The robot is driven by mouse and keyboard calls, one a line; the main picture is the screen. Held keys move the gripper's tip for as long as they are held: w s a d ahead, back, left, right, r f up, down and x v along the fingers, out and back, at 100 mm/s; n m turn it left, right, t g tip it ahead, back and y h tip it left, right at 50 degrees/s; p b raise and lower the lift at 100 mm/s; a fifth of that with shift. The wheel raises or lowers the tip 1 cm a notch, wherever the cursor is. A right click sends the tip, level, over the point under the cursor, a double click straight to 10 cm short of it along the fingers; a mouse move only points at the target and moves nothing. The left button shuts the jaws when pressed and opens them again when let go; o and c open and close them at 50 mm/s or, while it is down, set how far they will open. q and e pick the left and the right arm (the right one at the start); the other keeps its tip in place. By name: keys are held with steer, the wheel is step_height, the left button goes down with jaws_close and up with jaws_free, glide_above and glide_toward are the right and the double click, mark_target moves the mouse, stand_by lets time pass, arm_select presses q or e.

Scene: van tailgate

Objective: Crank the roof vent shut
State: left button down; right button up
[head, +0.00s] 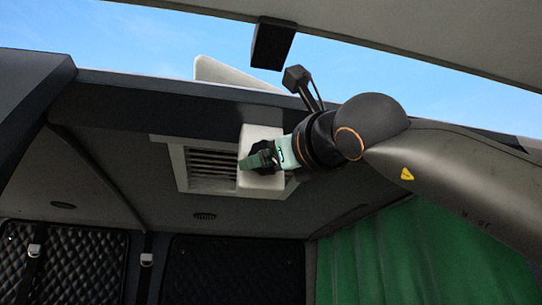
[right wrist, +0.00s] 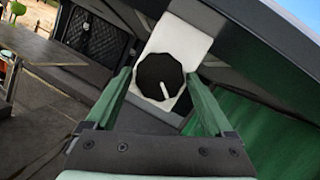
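The roof vent (head: 212,165) is a white-framed louvred opening in the van ceiling. Its white lid (head: 235,76) stands tilted up above the roof, so the vent is open. A white box (head: 250,135) is at the vent's right side and also shows in the right wrist view (right wrist: 186,40). A black many-sided knob (right wrist: 158,72) with a white pointer line sits on this box; the line points down and slightly right in that view. My right gripper (head: 262,158) is at the box. Its green fingers (right wrist: 159,76) are apart, one either side of the knob, with small gaps showing. My left gripper is out of view.
The dark roof edge (head: 160,108) runs just above the vent. A green curtain (head: 400,255) hangs at the right, and dark quilted panels (head: 235,268) are at the back. A wooden surface (right wrist: 35,50) shows at the left of the right wrist view.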

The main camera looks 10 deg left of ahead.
steer(key=shift+o, duration=0.8)
steer(key=b+v, duration=0.7)
steer(key=v, duration=0.5)
steer(key=shift+s+f+b, duration=0.2)
steer(key=shift+b, duration=0.15)
steer(key=shift+w, duration=0.1)
